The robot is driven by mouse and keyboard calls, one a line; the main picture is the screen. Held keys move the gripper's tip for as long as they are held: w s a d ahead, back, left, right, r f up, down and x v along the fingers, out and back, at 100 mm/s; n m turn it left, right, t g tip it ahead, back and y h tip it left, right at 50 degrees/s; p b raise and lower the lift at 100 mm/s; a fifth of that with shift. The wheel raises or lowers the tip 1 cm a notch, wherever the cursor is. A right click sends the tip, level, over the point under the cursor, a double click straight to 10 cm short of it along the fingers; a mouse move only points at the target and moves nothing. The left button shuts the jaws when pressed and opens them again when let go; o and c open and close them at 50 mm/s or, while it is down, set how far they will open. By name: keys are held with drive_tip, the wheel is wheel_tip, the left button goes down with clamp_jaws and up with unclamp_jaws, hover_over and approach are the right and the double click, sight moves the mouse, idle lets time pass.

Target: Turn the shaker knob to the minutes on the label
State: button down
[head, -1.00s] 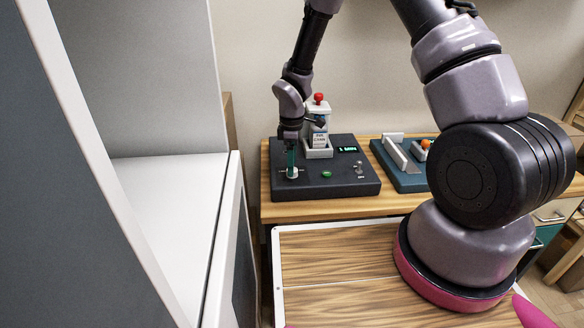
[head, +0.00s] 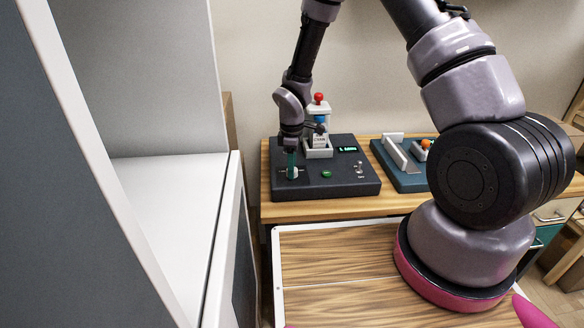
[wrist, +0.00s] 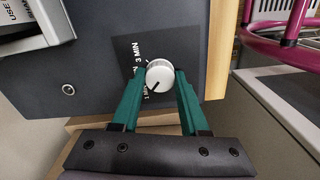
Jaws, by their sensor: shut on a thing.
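The shaker (head: 340,181) is a dark box on the wooden bench, with a lit green display (head: 347,149). Its round white knob (wrist: 160,72) sits on a black dial plate (wrist: 190,50). My gripper (head: 292,168) points down at the knob at the shaker's front left. In the wrist view its green fingers (wrist: 160,77) are shut on the knob's two sides. The knob's black pointer line faces lower left in that view. "3 MIN" is readable; other dial marks are partly hidden.
A blue-grey device (head: 400,178) with a white bracket and an orange part stands to the right on the bench. A tall grey cabinet (head: 175,200) fills the left. In the wrist view, a pink tubular frame (wrist: 275,30) shows at upper right.

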drive_tip(key=m, duration=0.5)
drive_tip(key=shift+m, duration=2.3)
drive_tip(key=shift+c, duration=2.1)
unclamp_jaws()
wheel_tip(320, 180, up, 11)
